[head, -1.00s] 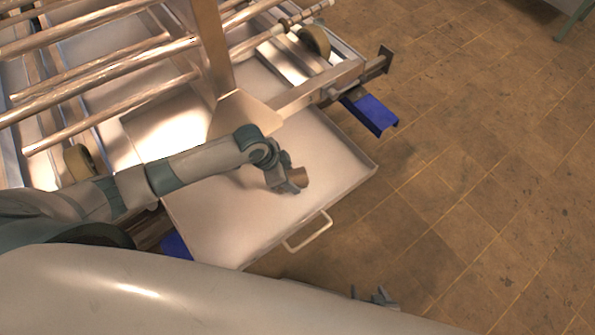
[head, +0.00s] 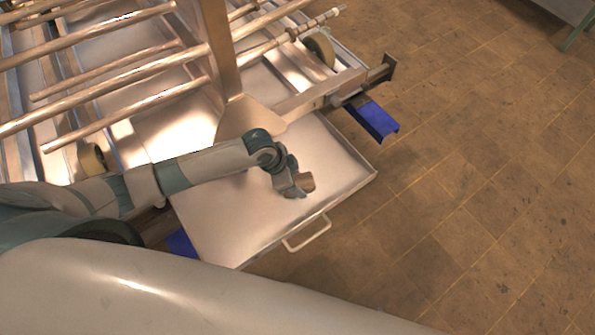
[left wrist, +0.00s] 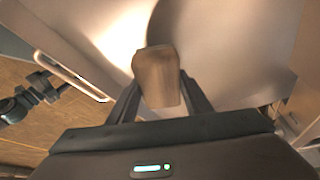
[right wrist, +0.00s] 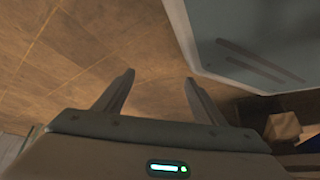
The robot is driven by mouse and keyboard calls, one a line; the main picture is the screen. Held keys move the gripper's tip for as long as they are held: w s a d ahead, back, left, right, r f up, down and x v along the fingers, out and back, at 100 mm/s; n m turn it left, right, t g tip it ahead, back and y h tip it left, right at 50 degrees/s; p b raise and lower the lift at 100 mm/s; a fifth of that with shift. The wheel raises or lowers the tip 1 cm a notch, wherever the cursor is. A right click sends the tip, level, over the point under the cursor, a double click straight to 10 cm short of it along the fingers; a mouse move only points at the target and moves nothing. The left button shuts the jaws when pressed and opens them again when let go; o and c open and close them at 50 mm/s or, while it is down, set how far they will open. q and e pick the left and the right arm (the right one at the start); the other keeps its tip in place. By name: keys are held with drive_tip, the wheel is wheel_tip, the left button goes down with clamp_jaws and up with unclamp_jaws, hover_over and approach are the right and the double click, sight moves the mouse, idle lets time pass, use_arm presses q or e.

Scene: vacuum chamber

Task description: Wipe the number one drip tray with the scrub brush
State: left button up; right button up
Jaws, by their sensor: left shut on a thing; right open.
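The drip tray (head: 225,225) is a shallow metal tray with a raised rim and a front handle (head: 308,233), pulled out under a metal rack. No number can be read on it. My left gripper (head: 297,187) is over the tray and shut on the scrub brush (head: 305,182), a brown wooden block. The brush shows between the fingers in the left wrist view (left wrist: 157,78), with the tray surface beyond it. Its bristles are hidden, and I cannot tell whether it touches the tray. My right gripper (right wrist: 160,85) is open and empty above the tiled floor.
The rack's tubes and upright (head: 218,60) stand over the back of the tray, close to my left arm. Blue brackets (head: 375,120) sit beside the tray. A wheel (head: 320,48) shows behind. The tiled floor (head: 470,190) at right is clear.

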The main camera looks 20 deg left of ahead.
use_arm(q)
drive_tip(key=shift+r+p, duration=0.7)
drive_tip(key=shift+r, duration=0.1)
drive_tip(key=shift+r+p, duration=1.35)
drive_tip(key=shift+p, duration=0.05)
drive_tip(key=shift+r+p, duration=0.4)
drive_tip(key=shift+p, duration=0.05)
drive_tip(key=shift+r, duration=0.1)
use_arm(e)
drive_tip(key=s+d+f+g, duration=0.1)
drive_tip(key=s+d+g, duration=0.1)
drive_tip(key=s, duration=0.7)
drive_tip(key=s+d+f+g+h, duration=0.1)
drive_tip(key=s+d+g, duration=0.2)
drive_tip(key=s, duration=0.7)
drive_tip(key=shift+d, duration=1.1)
drive_tip(key=shift+w, duration=0.2)
use_arm(q)
drive_tip(key=shift+r, duration=0.1)
use_arm(e)
drive_tip(key=shift+a, duration=0.1)
